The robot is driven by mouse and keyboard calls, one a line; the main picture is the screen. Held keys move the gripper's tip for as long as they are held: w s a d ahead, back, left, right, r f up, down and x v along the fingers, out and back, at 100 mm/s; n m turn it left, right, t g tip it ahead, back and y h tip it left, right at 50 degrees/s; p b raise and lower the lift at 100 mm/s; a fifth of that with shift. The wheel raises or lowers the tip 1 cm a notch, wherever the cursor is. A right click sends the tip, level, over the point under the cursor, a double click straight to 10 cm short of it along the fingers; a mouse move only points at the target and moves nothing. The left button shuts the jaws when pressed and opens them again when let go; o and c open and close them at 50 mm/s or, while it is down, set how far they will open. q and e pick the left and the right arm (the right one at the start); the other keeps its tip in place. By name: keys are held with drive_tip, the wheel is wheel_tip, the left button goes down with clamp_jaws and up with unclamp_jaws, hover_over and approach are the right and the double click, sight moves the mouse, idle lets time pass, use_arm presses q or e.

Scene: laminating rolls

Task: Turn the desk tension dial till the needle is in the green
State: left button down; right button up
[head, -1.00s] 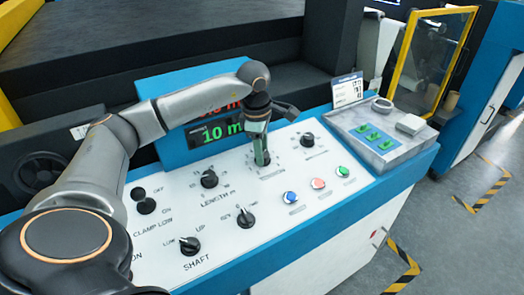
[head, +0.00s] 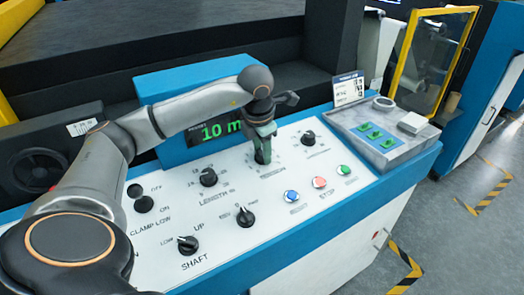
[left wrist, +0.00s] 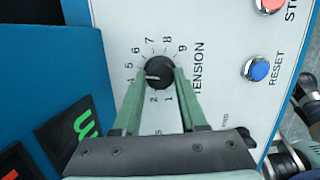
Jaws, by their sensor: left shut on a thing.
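The tension dial (left wrist: 159,72) is a black round knob with a white mark, on the white desk panel among printed numbers. In the left wrist view its mark points left, close to the 4. My left gripper (head: 262,154) is shut on the dial, its green fingers on either side of it. The fingers mostly hide the dial in the head view. I see no needle or green band in either view. My right gripper is not in view.
Other black knobs, such as the length knob (head: 208,177) and shaft knob (head: 187,244), stand nearby. Blue (head: 292,196), red (head: 320,183) and green (head: 344,170) buttons lie to the right. The green-digit display (head: 216,131) is behind my arm, partly covered.

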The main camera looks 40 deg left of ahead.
use_arm(q)
drive_tip(key=shift+n, duration=0.5)
drive_tip(key=shift+c, duration=2.2)
unclamp_jaws()
drive_tip(key=v, duration=1.2)
drive_tip(key=shift+s+r+p, duration=0.15)
drive_tip(key=shift+r+p, duration=0.15)
drive_tip(key=shift+p, duration=0.1)
drive_tip(key=shift+d+f, duration=0.1)
drive_tip(key=shift+d, duration=0.05)
